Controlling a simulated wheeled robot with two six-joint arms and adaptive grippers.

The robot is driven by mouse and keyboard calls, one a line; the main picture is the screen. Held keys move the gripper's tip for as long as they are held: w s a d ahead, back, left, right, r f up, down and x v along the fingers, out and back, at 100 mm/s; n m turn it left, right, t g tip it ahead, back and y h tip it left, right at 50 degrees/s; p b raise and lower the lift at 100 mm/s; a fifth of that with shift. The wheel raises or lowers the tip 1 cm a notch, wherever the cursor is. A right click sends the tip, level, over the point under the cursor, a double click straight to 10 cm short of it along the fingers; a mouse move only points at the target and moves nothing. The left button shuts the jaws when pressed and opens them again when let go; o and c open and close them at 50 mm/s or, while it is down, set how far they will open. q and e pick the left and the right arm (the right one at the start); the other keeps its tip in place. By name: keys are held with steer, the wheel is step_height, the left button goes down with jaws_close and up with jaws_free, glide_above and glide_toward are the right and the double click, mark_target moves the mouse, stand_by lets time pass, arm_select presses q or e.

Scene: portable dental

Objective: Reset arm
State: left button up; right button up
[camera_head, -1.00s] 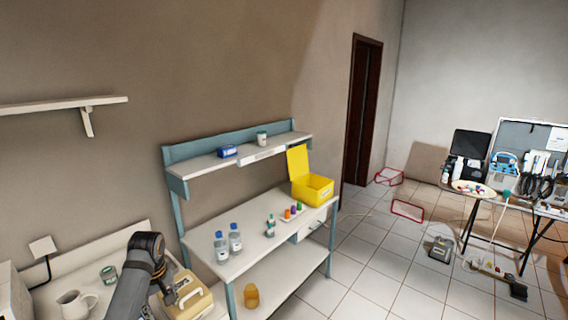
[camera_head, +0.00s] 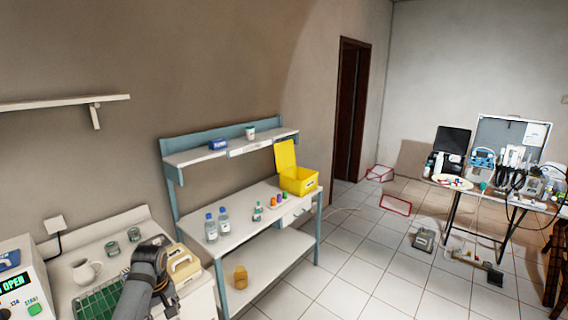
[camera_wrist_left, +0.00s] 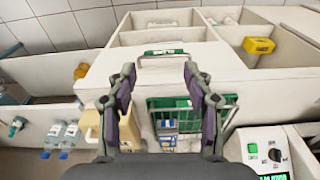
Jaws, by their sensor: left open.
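My left arm (camera_head: 146,284) rises from the bottom edge of the head view, in front of the left counter; its fingertips cannot be made out there. In the left wrist view my left gripper (camera_wrist_left: 160,88) is open, its two dark fingers spread apart with nothing between them. A green wire rack (camera_head: 98,300) lies on the counter beside the arm and also shows beyond the fingers in the wrist view (camera_wrist_left: 222,112). My right gripper is in neither view.
The blue-framed bench (camera_head: 238,240) holds bottles and a yellow container (camera_head: 298,181).

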arm_select(q)
steer(key=s+f+m+b, duration=0.1)
steer(key=s+f, duration=0.3)
steer(key=f, duration=0.7)
steer(key=s+d+f+m, duration=0.15)
steer(key=s+f, duration=0.35)
steer(key=f, duration=0.5)
steer(key=s+a+f+m+b, duration=0.15)
steer(key=s+f, duration=0.25)
steer(key=f, duration=0.7)
steer(key=s+d+f+m, duration=0.1)
steer(key=s+f+m, duration=0.1)
steer(key=s+f, duration=0.4)
steer(key=s+d+f+m+b, duration=0.1)
steer(key=s+f, duration=0.5)
steer(key=s, duration=1)
steer(key=s+d+f+m, duration=0.2)
steer(key=s+f, duration=0.4)
steer(key=s, duration=0.5)
steer(key=shift+s+d+f+m, duration=0.2)
steer(key=shift+d+m, duration=0.2)
steer(key=shift+d, duration=0.35)
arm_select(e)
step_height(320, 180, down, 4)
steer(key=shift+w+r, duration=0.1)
arm_select(q)
steer(key=shift+c, duration=0.4)
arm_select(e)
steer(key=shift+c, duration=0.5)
